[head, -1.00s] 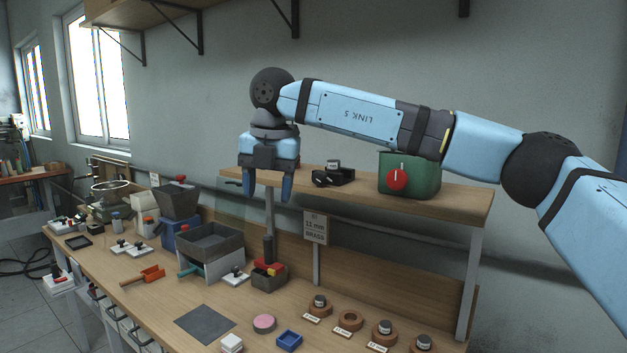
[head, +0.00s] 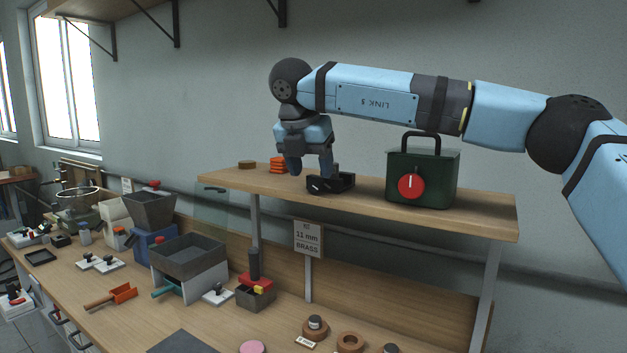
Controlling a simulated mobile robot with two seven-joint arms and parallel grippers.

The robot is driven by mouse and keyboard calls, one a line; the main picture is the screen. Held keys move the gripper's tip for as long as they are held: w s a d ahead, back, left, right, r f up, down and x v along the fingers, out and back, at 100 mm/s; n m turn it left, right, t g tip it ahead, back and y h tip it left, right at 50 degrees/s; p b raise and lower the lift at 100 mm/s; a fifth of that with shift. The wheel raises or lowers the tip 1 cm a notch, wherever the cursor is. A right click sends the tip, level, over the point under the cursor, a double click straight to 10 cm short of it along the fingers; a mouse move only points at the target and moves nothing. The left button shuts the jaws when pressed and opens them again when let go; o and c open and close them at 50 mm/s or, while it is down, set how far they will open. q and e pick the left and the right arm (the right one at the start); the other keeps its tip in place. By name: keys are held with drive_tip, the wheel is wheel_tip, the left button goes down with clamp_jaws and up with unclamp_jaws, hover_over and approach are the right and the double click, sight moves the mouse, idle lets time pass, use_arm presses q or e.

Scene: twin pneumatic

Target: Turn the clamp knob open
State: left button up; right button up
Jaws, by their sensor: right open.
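A small black device (head: 331,184) with a round knob-like part on its left end (head: 315,187) sits on the raised wooden shelf. A dark green box (head: 440,183) with a black handle stands to its right; a red round knob (head: 411,187) with a white mark is on its front. I cannot tell for sure which is the clamp knob. My right gripper (head: 310,172) is open and empty, pointing down, close above and slightly left of the black device in the picture. Whether it touches is unclear. My left gripper is out of view.
The shelf (head: 470,218) also bears a stack of orange discs (head: 278,165) and a brown disc (head: 247,164) left of the gripper. A sign (head: 308,239) reading 11 mm BRASS stands below. The workbench holds hoppers, trays and rings.

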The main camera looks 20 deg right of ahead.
sight(313, 178)
drive_tip(key=shift+x, duration=1.75)
drive_tip(key=c, duration=0.9)
drive_tip(key=shift+a+r+g+h+p, duration=0.1)
drive_tip(key=shift+r+g+h+p, duration=0.25)
drive_tip(key=shift+p, duration=0.4)
drive_tip(key=shift+f+g, duration=0.25)
drive_tip(key=shift+f, duration=0.05)
drive_tip(key=o, duration=0.9)
drive_tip(key=v, duration=1.3)
drive_tip(key=shift+a+r, duration=0.2)
drive_tip(key=shift+r, duration=0.15)
